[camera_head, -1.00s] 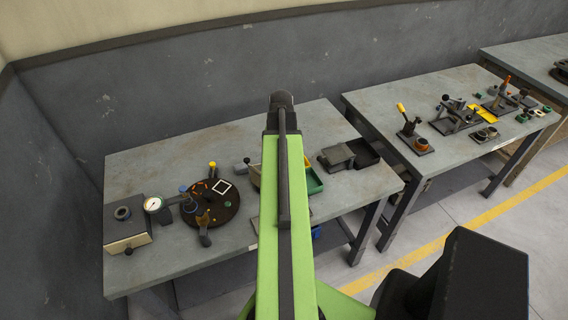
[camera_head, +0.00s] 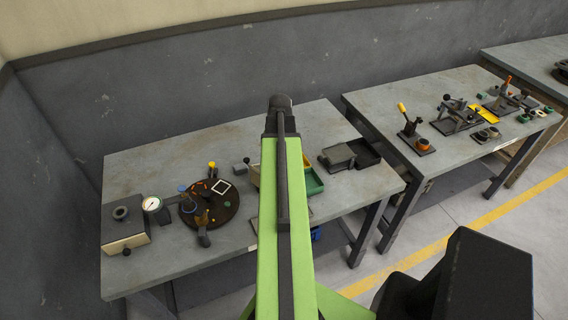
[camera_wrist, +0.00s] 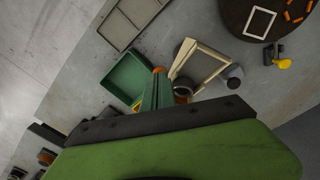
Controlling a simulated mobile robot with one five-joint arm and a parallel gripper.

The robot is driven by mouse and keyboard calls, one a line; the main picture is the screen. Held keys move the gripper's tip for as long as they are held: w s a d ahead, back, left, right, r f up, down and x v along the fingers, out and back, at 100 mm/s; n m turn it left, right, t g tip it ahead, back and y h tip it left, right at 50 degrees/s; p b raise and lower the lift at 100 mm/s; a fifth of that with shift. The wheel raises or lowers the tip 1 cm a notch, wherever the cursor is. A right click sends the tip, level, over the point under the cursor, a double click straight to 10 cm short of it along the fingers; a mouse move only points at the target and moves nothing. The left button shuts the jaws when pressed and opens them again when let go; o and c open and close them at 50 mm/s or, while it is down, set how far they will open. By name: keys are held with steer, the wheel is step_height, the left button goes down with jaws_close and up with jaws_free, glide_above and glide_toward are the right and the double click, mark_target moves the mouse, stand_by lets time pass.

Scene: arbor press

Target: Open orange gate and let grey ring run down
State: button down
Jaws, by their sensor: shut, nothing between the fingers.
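My gripper (camera_wrist: 159,84) is low in the wrist view, with narrow greenish fingers pressed together and pointing at the bench. A small orange piece (camera_wrist: 160,70) shows at the fingertips; I cannot tell whether it is the gate. A dark grey round piece (camera_wrist: 182,87), perhaps the grey ring, sits just right of the fingers, at the lower end of a beige-framed tray (camera_wrist: 208,49). More orange shows below it, partly hidden by my gripper. In the head view my arm hides the gripper and this spot.
A green tray (camera_wrist: 128,76) lies left of the fingers, and a grey flat tray (camera_wrist: 130,20) beyond. A dark knob (camera_wrist: 234,72) stands close right of the beige frame. A dark round plate (camera_head: 210,218) with small parts and a dial gauge (camera_head: 151,204) stand left on the bench.

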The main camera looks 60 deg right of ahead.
steer(key=shift+a+f+b, duration=0.1)
steer(key=shift+f+b, duration=0.2)
steer(key=shift+f, duration=0.2)
steer(key=shift+a+f+b, duration=0.1)
steer(key=shift+f+b, duration=0.6)
steer(key=shift+f+b, duration=0.65)
